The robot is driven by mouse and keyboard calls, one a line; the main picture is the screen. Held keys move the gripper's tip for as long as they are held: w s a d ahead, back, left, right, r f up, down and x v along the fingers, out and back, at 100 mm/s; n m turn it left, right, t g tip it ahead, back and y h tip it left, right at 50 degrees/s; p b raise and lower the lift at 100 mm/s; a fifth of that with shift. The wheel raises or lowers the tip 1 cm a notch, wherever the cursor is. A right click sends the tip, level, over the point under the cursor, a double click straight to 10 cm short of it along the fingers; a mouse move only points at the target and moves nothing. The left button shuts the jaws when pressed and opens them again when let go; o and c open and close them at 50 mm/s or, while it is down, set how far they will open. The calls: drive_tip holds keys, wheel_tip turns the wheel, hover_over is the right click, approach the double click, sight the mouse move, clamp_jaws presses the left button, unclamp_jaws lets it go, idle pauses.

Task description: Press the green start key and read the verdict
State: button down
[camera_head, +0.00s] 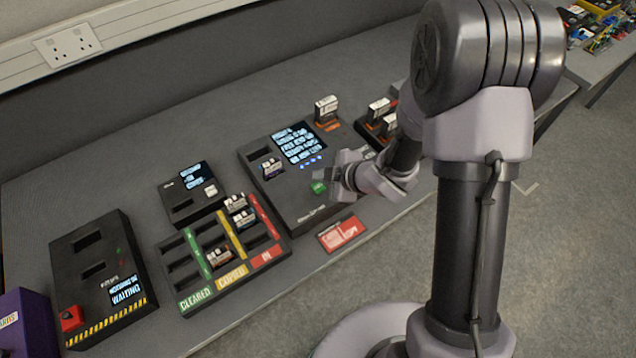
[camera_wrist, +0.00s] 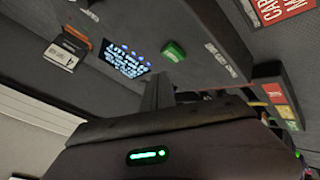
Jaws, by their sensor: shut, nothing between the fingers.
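The green start key (camera_head: 318,187) sits on the front part of a dark console (camera_head: 305,207), and it also shows in the wrist view (camera_wrist: 173,51). The console's screen (camera_head: 299,144) is lit with several lines of pale text, too small to read surely. In the wrist view the same screen (camera_wrist: 124,59) is lit, turned and unreadable. A small cartridge (camera_head: 272,168) stands in the console's left slot. My gripper (camera_head: 322,174) is shut and empty, just behind and above the green key. In the wrist view its fingers (camera_wrist: 159,91) point toward the console; I see no contact with the key.
A tray (camera_head: 187,297) marked CLEARED, COPIED and IN holds several cartridges left of the console. A red card (camera_head: 341,233) lies in front. A small screen unit (camera_head: 194,190) and a device showing WAITING (camera_head: 100,265) stand further left. Cartridges (camera_head: 326,110) stand behind.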

sight(321, 189)
wheel_tip(321, 189, up, 4)
drive_tip(key=shift+f+p, duration=0.1)
drive_tip(key=shift+p, duration=1.15)
drive_tip(key=shift+f, duration=0.1)
drive_tip(key=s+d+r+m+t+h+b, duration=0.15)
drive_tip(key=d+r+m+h+b, duration=0.35)
drive_tip(key=d+r+m, duration=0.7)
drive_tip(key=s+a+r+m, duration=0.1)
drive_tip(key=s+r+m, duration=0.1)
drive_tip(key=s, duration=0.5)
drive_tip(key=s+r+m+g+b, duration=0.1)
drive_tip(key=s+r+m, duration=0.1)
drive_tip(key=s+m, duration=0.3)
drive_tip(key=s+a+r+m+g, duration=0.1)
drive_tip(key=s+r+m, duration=0.1)
drive_tip(key=s, duration=0.7)
drive_tip(key=shift+a+r+m+b, duration=0.25)
drive_tip(key=shift+a+m+b, duration=0.1)
drive_tip(key=shift+m, duration=0.45)
